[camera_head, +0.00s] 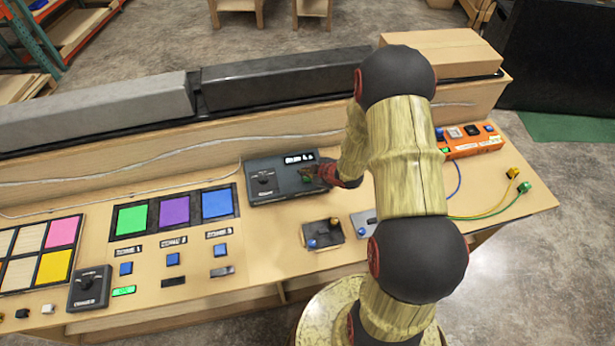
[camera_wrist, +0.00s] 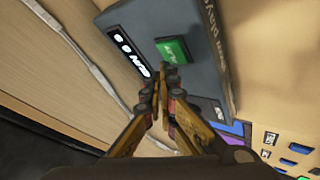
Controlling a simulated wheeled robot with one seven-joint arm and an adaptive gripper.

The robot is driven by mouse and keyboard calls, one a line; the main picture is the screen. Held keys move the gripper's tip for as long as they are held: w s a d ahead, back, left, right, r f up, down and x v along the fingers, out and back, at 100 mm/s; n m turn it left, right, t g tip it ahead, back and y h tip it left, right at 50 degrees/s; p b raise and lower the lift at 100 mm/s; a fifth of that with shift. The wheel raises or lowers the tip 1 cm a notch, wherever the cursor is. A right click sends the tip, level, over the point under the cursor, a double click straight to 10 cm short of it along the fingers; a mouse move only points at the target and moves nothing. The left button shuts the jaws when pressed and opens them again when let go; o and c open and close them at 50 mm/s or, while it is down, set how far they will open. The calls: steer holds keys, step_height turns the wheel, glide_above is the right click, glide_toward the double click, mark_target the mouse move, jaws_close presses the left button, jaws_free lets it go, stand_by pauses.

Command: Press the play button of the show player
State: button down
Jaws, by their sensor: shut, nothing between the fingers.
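The show player (camera_head: 286,190) is a dark grey box at the back middle of the console, with a black dial (camera_head: 263,180) and a small lit display (camera_head: 299,158). Its green play button (camera_head: 307,181) is partly covered by my gripper (camera_head: 314,174). In the wrist view, the player (camera_wrist: 205,80) fills the upper middle and the green button (camera_wrist: 173,49) shows just past my fingertips (camera_wrist: 165,75). My gripper is shut and empty, its tips at the button's near edge in that view. I cannot tell whether they touch it.
Three coloured panels (camera_head: 174,211) lie left of the player, with blue buttons below. Two small switch plates (camera_head: 322,233) sit in front. An orange box (camera_head: 473,141) stands at the right, with cables nearby. A raised ledge (camera_head: 150,152) runs behind the player.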

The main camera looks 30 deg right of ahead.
mark_target(306, 178)
steer(key=shift+r+p, duration=1.85)
steer(key=shift+r, duration=0.7)
steer(key=shift+f, duration=0.1)
